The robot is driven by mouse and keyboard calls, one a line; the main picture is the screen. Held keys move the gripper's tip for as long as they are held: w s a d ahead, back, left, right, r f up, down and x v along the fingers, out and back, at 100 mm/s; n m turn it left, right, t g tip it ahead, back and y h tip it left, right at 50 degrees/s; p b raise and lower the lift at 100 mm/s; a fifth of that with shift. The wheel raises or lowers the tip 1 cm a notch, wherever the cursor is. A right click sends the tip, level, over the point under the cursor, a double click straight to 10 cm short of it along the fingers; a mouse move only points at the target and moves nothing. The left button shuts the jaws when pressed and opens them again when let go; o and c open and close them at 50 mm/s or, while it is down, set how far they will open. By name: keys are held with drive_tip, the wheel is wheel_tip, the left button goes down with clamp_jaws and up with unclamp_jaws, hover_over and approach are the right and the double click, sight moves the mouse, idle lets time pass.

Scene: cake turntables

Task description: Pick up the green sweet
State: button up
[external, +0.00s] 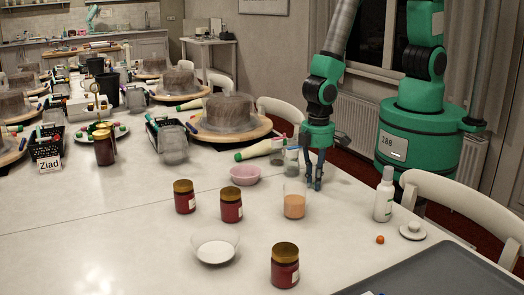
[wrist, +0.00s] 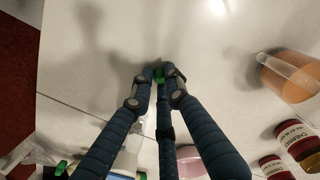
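In the external view my gripper (external: 315,186) is low at the table's far right side, just behind and right of the glass of orange contents. The sweet cannot be made out there.
Close by are the glass of orange contents (external: 294,206), a pink bowl (external: 245,176), clear glasses (external: 291,160) and a white bottle (external: 384,198). Red jars (external: 231,206) stand to the left. An orange sweet (external: 380,240) lies near a grey tray (external: 430,275). Chairs (external: 465,205) border the table.

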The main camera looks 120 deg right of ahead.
idle(0.3)
drive_tip(key=shift+r, duration=0.55)
drive_tip(key=r, duration=0.1)
drive_tip(key=r+p, duration=0.1)
drive_tip(key=shift+s+r, duration=0.35)
drive_tip(key=shift+s, duration=0.05)
drive_tip(key=s, duration=0.5)
drive_tip(key=s+p, duration=0.1)
drive_tip(key=s, duration=0.4)
drive_tip(key=s+d+r+p, duration=0.1)
drive_tip(key=s, duration=0.4)
drive_tip(key=shift+s+d+r, duration=0.1)
